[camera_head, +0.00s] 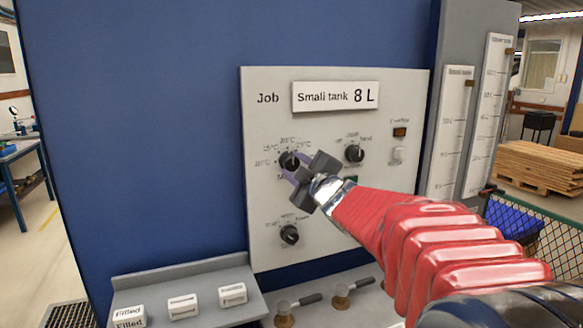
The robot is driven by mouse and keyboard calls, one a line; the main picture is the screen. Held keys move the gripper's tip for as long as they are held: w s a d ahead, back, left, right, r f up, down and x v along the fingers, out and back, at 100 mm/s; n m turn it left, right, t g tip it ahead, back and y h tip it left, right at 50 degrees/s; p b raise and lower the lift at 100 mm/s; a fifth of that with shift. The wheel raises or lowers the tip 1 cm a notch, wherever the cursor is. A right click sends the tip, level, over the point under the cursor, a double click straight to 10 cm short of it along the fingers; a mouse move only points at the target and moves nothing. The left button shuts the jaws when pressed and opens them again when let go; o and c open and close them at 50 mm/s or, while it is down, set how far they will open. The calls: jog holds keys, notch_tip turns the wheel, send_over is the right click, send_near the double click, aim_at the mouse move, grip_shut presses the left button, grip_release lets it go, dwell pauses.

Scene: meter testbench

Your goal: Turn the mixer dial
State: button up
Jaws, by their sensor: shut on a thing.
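The mixer dial (288,160) is a black round knob at the left of the light grey control panel (265,120). A temperature scale is printed around it, and the label below is mostly hidden by my gripper. My gripper (293,165) comes in from the lower right with my red-sleeved arm behind it. Its purple-grey fingers are shut on the mixer dial, one on either side of the knob. The exact direction of the dial's pointer is hard to make out.
A second black knob (354,153) sits right of the dial, and a third knob (289,234) below. A small orange lamp (399,132) and a white switch (398,154) are farther right. A ledge with white tags (183,306) and brass valves (341,300) lies below the panel.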

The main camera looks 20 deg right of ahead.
jog(key=o, duration=1)
jog(key=shift+o, duration=0.2)
jog(key=shift+s, duration=0.15)
jog(key=s, duration=1.3)
jog(key=shift+s, duration=0.3)
jog(key=shift+a+f, duration=0.1)
